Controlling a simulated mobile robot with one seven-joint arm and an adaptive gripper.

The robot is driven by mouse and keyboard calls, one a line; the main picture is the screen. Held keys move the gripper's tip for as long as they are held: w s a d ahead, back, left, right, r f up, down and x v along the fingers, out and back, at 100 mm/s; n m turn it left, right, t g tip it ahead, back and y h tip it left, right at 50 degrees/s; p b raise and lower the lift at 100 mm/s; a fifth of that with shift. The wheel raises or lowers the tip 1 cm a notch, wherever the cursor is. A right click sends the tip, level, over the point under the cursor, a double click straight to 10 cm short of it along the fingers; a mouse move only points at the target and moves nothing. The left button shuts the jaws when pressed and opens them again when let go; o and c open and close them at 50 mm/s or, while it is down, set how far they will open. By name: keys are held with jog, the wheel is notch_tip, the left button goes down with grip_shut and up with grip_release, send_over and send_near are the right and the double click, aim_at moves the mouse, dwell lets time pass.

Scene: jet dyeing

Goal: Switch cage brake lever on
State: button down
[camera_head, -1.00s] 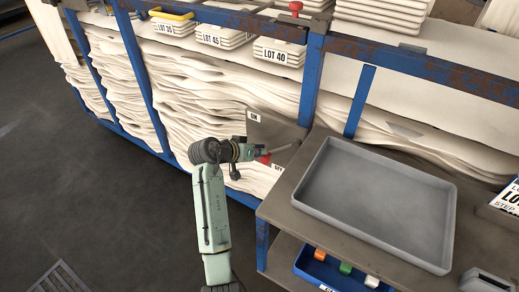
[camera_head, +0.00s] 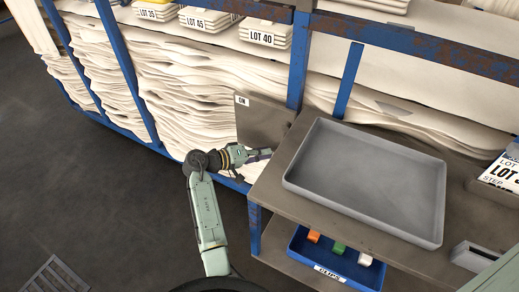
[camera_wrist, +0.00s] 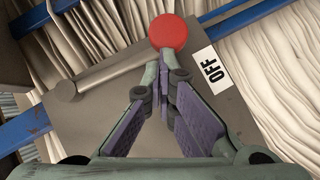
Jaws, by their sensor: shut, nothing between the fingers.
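The cage brake lever is a grey bar (camera_wrist: 110,70) with a round red knob (camera_wrist: 168,33), on a grey plate (camera_head: 265,122). In the wrist view the knob end lies beside the OFF label (camera_wrist: 208,68). The ON label (camera_head: 242,100) is at the plate's upper left in the head view. My gripper (camera_wrist: 167,60) is shut and empty, with its fingertips at the near edge of the knob; I cannot tell whether they touch. In the head view my gripper (camera_head: 266,154) is low in front of the plate and the lever is hidden.
A bench (camera_head: 273,190) with a grey tray (camera_head: 365,232) stands close right of my gripper. A blue clips bin (camera_head: 330,266) sits on its lower shelf. The blue cage frame (camera_head: 300,60) holds stacked white cloth behind. Open floor lies left.

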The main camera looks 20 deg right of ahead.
jog(key=shift+s+d+f+n, duration=0.2)
jog(key=shift+s+d+n, duration=0.1)
jog(key=shift+s, duration=0.1)
dwell(0.3)
jog(key=shift+w+r, duration=0.1)
jog(key=shift+r, duration=0.05)
